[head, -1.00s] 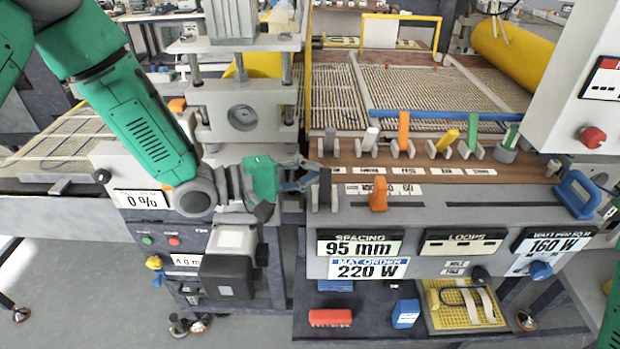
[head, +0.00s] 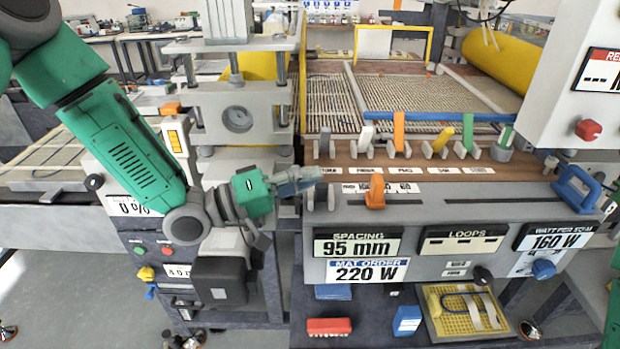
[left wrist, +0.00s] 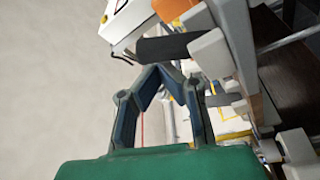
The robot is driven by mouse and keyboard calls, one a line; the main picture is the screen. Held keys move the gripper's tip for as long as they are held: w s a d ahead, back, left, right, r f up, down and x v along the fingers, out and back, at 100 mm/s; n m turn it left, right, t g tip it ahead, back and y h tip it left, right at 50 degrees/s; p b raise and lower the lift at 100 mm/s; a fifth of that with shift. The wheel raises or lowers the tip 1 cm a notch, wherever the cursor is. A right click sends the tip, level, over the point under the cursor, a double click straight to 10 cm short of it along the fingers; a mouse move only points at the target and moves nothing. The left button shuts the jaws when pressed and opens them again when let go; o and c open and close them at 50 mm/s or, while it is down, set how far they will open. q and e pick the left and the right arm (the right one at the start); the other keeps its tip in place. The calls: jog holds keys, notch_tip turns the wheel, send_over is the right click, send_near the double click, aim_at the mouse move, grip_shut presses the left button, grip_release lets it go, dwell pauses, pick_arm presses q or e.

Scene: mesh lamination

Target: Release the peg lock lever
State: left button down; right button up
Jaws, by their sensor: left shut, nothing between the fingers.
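A row of coloured levers stands on the wooden strip in the head view. The orange lever (head: 399,130) stands upright over a small label that seems to read PEGS. My left gripper (head: 315,174) is shut and empty, its fingertips over the left end of the front panel (head: 470,215). It covers part of a grey bracket pair (head: 331,196) there; I cannot tell how the lever between them stands. In the left wrist view the gripper's fingers (left wrist: 165,76) meet near a dark grey bar (left wrist: 172,48), apparently a lever; contact is unclear. My right gripper is out of view.
A grey lever (head: 325,142) and a white lever (head: 366,134) stand left of the orange one. An orange slider knob (head: 375,191) and a blue handle (head: 577,188) sit on the front panel. The press (head: 237,120) stands close behind my left arm.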

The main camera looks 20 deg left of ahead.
pick_arm(q)
jog(key=shift+s+d, duration=0.15)
jog(key=shift+s, duration=0.1)
jog(key=shift+s+f, duration=0.15)
jog(key=shift+f, duration=0.1)
dwell(0.6)
